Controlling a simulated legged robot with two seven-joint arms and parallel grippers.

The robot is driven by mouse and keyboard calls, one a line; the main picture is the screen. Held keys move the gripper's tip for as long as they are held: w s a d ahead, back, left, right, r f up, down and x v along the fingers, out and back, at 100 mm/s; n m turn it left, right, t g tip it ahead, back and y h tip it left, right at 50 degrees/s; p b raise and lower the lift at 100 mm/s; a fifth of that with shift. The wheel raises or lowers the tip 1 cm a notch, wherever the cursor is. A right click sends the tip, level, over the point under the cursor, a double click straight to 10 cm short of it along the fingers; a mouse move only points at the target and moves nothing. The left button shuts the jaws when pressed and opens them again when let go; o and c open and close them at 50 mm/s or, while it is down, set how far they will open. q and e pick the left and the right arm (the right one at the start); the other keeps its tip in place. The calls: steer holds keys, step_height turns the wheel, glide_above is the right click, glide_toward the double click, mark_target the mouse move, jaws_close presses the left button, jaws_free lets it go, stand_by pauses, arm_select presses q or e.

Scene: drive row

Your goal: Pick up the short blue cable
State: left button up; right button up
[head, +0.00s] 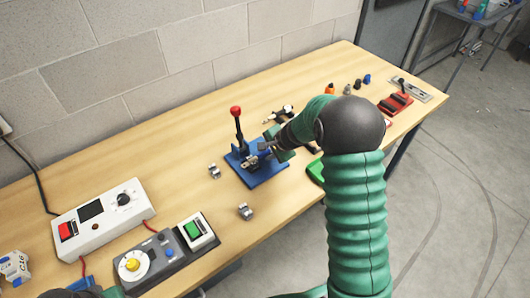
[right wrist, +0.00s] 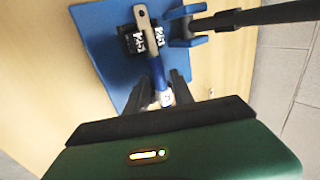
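A short blue cable-like piece (right wrist: 158,78) with a grey flat end and a small pale label lies over the blue press fixture (right wrist: 103,62) in the right wrist view. In the head view the fixture (head: 262,174) has a red-knobbed lever, and the blue piece (head: 263,147) shows small at its top. My right gripper (right wrist: 167,92) is at the blue piece, one finger on each side. A gap shows beside the right-hand finger, so it looks open. Dark and green parts at the head view's bottom left may be my left gripper; its fingers cannot be made out.
Small metal blocks (head: 245,211) stand near the fixture. A white control box (head: 102,217) and a grey box with a yellow knob (head: 150,262) are at the left. A red device (head: 395,104) is at the far right.

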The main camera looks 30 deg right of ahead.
arm_select(q)
steer(key=shift+s, duration=0.1)
arm_select(e)
steer(key=shift+d, duration=0.1)
jaws_close()
arm_select(q)
steer(key=shift+r, duration=0.1)
arm_select(e)
steer(key=shift+r, duration=0.1)
